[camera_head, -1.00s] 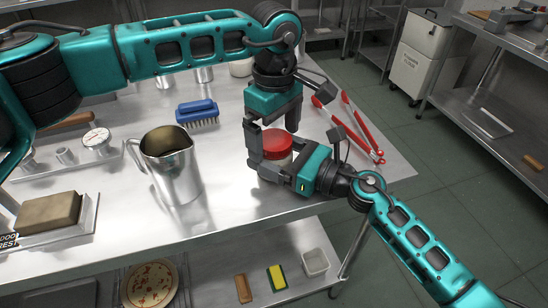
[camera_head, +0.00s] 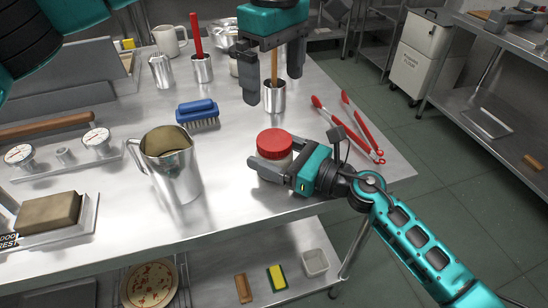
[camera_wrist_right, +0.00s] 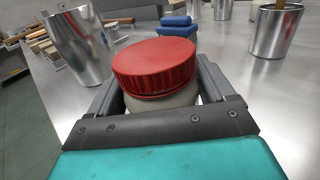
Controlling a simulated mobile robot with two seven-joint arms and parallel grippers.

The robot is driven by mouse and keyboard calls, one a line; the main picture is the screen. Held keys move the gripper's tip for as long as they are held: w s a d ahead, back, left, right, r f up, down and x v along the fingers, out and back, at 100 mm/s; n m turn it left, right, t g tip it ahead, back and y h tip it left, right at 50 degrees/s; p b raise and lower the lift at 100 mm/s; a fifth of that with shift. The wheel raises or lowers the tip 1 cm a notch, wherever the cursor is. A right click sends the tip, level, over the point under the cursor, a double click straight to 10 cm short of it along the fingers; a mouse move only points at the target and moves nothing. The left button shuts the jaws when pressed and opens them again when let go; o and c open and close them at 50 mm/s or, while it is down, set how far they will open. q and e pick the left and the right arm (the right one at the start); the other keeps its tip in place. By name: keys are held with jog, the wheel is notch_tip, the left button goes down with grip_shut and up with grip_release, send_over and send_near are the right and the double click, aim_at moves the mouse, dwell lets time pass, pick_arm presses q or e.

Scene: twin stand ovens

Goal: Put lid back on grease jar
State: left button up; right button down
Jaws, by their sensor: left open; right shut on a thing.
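The grease jar (camera_head: 272,166) is a pale, whitish jar standing on the steel table near its front right edge. Its red lid (camera_head: 274,142) sits on top of the jar's mouth; in the right wrist view the lid (camera_wrist_right: 155,63) covers the mouth, with the jar body (camera_wrist_right: 163,100) just below it. I cannot tell how tightly it is screwed on. My right gripper (camera_head: 276,177) is shut around the jar body below the lid. My left gripper (camera_head: 272,86) is open and empty, above and behind the jar, clear of the lid.
A steel pitcher (camera_head: 175,175) stands left of the jar, with a blue brush (camera_head: 197,113) behind it. Red tongs (camera_head: 346,128) lie to the right. Steel cups, one with a wooden handle (camera_head: 274,95), stand farther back. Open table lies between pitcher and jar.

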grip_release()
jog(key=b+v, duration=0.2)
jog(key=v, duration=0.9)
jog(key=shift+s+d+f, duration=0.2)
jog(key=shift+d, duration=0.1)
jog(key=shift+s+d+r, duration=0.15)
jog(key=shift+s+d, duration=0.2)
jog(key=shift+d, duration=0.2)
